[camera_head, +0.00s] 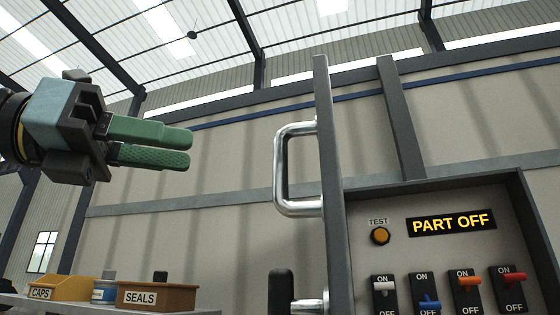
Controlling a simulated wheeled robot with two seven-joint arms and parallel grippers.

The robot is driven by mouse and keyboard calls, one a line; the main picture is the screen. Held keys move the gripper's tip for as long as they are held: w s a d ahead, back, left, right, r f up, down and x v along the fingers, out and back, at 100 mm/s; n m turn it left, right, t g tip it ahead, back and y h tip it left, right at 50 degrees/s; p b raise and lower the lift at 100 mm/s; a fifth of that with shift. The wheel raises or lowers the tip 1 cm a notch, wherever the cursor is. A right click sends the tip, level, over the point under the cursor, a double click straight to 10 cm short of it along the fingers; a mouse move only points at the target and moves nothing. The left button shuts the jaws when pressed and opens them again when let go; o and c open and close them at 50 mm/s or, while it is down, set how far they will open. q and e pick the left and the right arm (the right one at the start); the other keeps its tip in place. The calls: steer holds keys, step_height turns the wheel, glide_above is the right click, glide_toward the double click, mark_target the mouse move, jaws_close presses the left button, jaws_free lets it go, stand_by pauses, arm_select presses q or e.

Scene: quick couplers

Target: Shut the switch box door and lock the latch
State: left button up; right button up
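The grey switch box (438,187) stands at the lower right. Its door (326,170) is open and shows nearly edge-on, swung out toward me. A silver bar handle (282,168) is on the door's left side. Below it is a black latch grip (281,293) on a silver shaft, cut off by the bottom edge. My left gripper (190,149) is in the upper left, with green fingers pointing right. The fingers look slightly apart, with nothing between them, and are clear of the handle. My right gripper is not in view.
Inside the box are an orange test button (380,236), a "PART OFF" sign (451,222) and several coloured toggle switches. At the lower left, a shelf (100,303) holds a yellow caps bin (62,287), a blue-and-white can (105,290) and a brown seals bin (157,296). The space between gripper and handle is clear.

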mark_target(280, 165)
arm_select(q)
steer(key=shift+t+y, duration=0.3)
steer(key=p+x, duration=0.1)
steer(key=x, duration=0.5)
steer(key=p+x, duration=0.2)
steer(key=x, duration=0.5)
steer(key=shift+s+d+r, duration=0.1)
steer(key=shift+s+r, duration=0.05)
steer(key=shift+r, duration=0.1)
jaws_close()
